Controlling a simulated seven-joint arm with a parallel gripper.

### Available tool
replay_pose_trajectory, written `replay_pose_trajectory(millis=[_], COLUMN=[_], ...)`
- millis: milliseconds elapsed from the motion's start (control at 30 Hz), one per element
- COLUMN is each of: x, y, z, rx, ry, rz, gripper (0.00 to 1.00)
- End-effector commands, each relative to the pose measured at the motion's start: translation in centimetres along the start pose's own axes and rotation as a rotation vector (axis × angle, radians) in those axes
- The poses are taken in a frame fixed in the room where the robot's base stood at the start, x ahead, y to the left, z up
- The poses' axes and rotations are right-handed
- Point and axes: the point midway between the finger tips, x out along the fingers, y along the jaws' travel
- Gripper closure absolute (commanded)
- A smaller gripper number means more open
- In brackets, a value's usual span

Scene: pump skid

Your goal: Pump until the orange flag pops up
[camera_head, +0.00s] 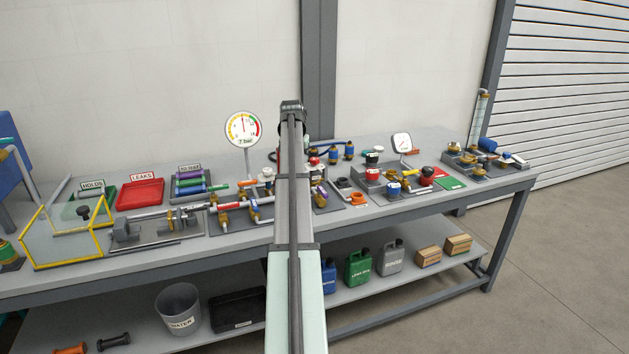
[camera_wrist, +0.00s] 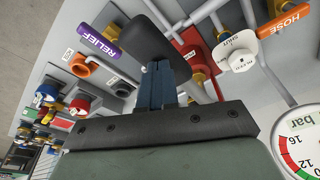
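In the wrist view my gripper (camera_wrist: 165,85) points over the skid, with its blue fingers close together. A black, blocky piece (camera_wrist: 163,52) lies at the fingertips; I cannot tell whether it is a pump handle's grip or part of the fingers. In the head view my arm covers the middle of the bench and hides the gripper's tips. I cannot make out an orange flag.
A purple RELIEF handle (camera_wrist: 99,43), an orange HOSE handle (camera_wrist: 284,22) and a white tagged knob (camera_wrist: 238,50) surround the fingers. A yellow-edged clear guard (camera_head: 62,230) and red LEAKS tray (camera_head: 140,193) stand left. Valves crowd the bench on the right.

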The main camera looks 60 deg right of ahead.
Motion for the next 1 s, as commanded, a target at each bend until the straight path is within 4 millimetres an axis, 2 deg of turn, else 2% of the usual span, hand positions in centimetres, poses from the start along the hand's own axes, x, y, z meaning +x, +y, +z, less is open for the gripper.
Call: replay_pose_trajectory(millis=[233, 467, 667, 1000], x=[1.8, 1.5, 0.2, -3.6], y=[0.0, 0.0, 0.0, 0.0], z=[0.4, 0.3, -0.1, -0.8], rx=[0.0, 0.0, 0.0, 0.0], ry=[0.0, 0.001, 0.001, 0.001], rz=[0.0, 0.0, 0.0, 0.0], gripper=[1.0, 1.0, 1.0, 1.0])
